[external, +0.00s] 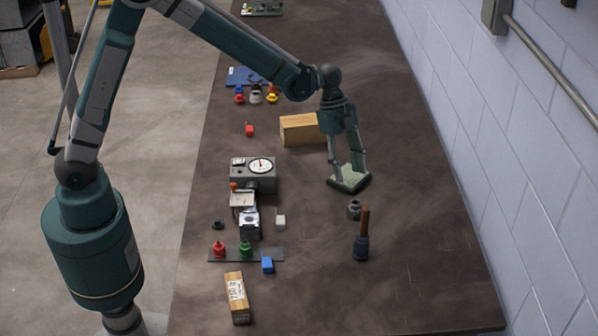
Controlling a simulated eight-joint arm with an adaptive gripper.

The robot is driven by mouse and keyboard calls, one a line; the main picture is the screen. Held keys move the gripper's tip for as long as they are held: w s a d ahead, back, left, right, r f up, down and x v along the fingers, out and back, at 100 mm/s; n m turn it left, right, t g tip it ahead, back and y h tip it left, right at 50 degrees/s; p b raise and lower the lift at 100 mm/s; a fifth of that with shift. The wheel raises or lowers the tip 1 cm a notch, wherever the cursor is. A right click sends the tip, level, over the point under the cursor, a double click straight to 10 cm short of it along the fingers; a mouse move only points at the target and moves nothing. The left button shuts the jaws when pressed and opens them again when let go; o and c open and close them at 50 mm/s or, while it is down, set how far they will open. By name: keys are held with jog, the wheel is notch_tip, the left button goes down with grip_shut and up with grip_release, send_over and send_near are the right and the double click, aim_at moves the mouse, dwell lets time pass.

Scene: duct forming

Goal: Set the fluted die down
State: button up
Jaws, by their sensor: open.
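My gripper (348,177) points down at the right of the bench, with its two fingers spread apart. The fingers straddle a pale green square piece with a dark edge (349,181), which lies low at the bench top; contact is too small to tell. A small grey cylindrical piece (354,209) stands just in front of the gripper, apart from it. Fluting cannot be made out on any piece at this size, so I cannot tell which one is the fluted die. Nothing is visibly held up in the fingers.
A wooden block (299,131) lies behind the gripper to the left. A dial gauge (254,172), a dark strip with red and green pieces (276,255) and a labelled block (237,298) are left. The right side is clear.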

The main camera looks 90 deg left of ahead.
dwell(0.6)
jog(key=s+d+r+n+t+y, duration=0.1)
jog(key=s+d+r+n, duration=0.25)
jog(key=s+r, duration=0.5)
jog(key=s+d+r+n+t+y, duration=0.1)
jog(key=s+d+r+n, duration=0.1)
jog(key=s+d+r, duration=0.5)
jog(key=s+n+t, duration=0.1)
jog(key=s+n, duration=0.1)
jog(key=s, duration=1)
jog(key=s+d+r+n+t+y, duration=0.1)
jog(key=s+n, duration=0.2)
jog(key=s, duration=1)
jog(key=shift+s+d+r+n+t+y, duration=0.2)
jog(key=shift+s+r+n+t+y, duration=0.1)
jog(key=shift+n+t, duration=0.1)
dwell(3.0)
